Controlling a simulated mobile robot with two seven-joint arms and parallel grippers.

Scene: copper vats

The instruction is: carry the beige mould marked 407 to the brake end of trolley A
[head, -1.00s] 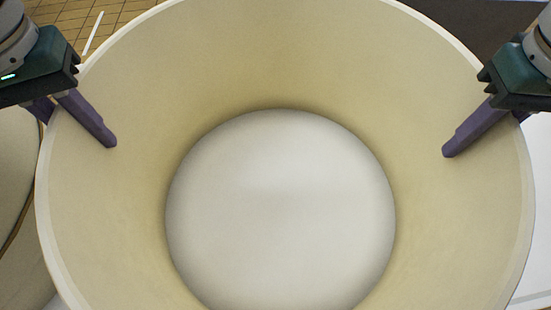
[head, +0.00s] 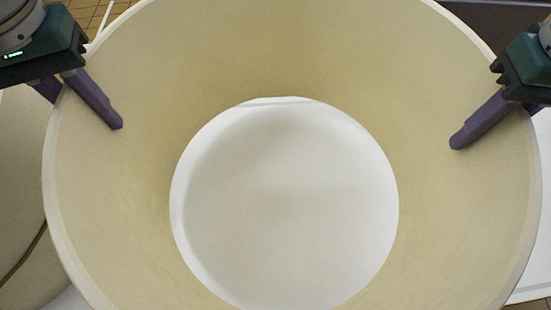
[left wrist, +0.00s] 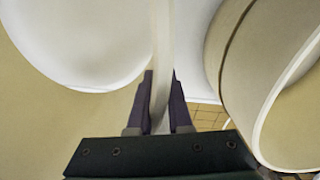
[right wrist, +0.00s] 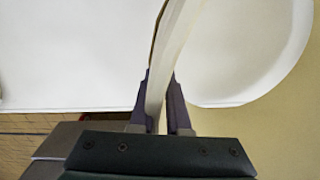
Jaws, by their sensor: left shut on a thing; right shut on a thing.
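The beige mould (head: 300,65) is a large round tub that fills most of the head view. A white round area (head: 285,200) shows at its bottom; I cannot tell for sure whether that is a floor or an opening. No 407 mark is in sight. My left gripper (head: 95,100) is shut on the left wall, one finger inside, the other mostly hidden outside. My right gripper (head: 480,120) is shut on the right wall likewise. In the left wrist view (left wrist: 162,85) and right wrist view (right wrist: 160,90) the wall runs between the fingers.
Another beige round vessel with a dark band (head: 20,190) stands close on the left; it also shows in the left wrist view (left wrist: 225,50). A white surface (head: 530,285) lies at the lower right. Brown tiled floor (head: 88,8) shows at the upper left. Trolley A cannot be identified.

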